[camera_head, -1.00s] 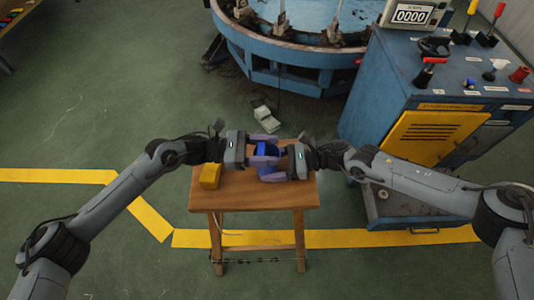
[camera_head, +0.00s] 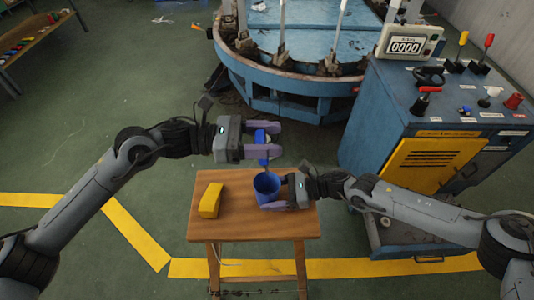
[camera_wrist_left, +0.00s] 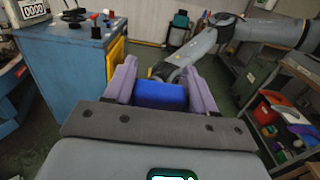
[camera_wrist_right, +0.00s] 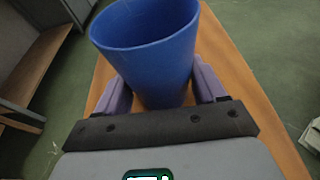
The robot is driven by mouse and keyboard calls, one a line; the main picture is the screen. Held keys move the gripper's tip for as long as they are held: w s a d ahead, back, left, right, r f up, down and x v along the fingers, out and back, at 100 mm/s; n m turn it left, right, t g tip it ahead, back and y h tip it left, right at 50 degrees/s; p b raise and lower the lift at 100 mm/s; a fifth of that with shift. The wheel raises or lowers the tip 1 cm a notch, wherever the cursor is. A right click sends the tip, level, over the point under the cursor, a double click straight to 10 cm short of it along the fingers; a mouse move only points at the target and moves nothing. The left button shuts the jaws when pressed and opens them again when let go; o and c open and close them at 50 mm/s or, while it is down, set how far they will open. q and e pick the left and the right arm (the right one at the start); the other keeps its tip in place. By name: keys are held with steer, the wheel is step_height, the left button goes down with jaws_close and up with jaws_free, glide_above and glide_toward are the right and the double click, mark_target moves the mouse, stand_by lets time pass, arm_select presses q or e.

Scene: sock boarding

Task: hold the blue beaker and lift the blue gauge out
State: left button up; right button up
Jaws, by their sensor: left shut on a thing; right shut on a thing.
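The blue beaker (camera_head: 266,184) stands upright on the small wooden table, its open top facing up. My right gripper (camera_head: 275,204) is shut around its lower side; the right wrist view shows the beaker (camera_wrist_right: 152,60) between both fingers, and the part of its inside that shows looks empty. The blue gauge (camera_head: 262,137) is held above and behind the beaker by my left gripper (camera_head: 264,146), shut on its upper part. A thin lower part hangs below the fingers. In the left wrist view the gauge's blue block (camera_wrist_left: 160,95) sits between the two fingers.
A yellow block (camera_head: 211,200) lies on the wooden table (camera_head: 230,226) left of the beaker. The blue control cabinet (camera_head: 385,120) with levers and a counter stands to the right. The round blue machine (camera_head: 300,83) is behind.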

arm_select(q)
steer(key=shift+r, duration=1.3)
arm_select(e)
steer(key=o, duration=0.9)
steer(key=v, duration=1.1)
steer(key=shift+d+r, duration=0.15)
steer(key=shift+d, duration=0.25)
arm_select(q)
steer(key=shift+s, duration=0.1)
arm_select(e)
steer(key=shift+s+d+r, duration=0.1)
steer(key=shift+d, duration=0.05)
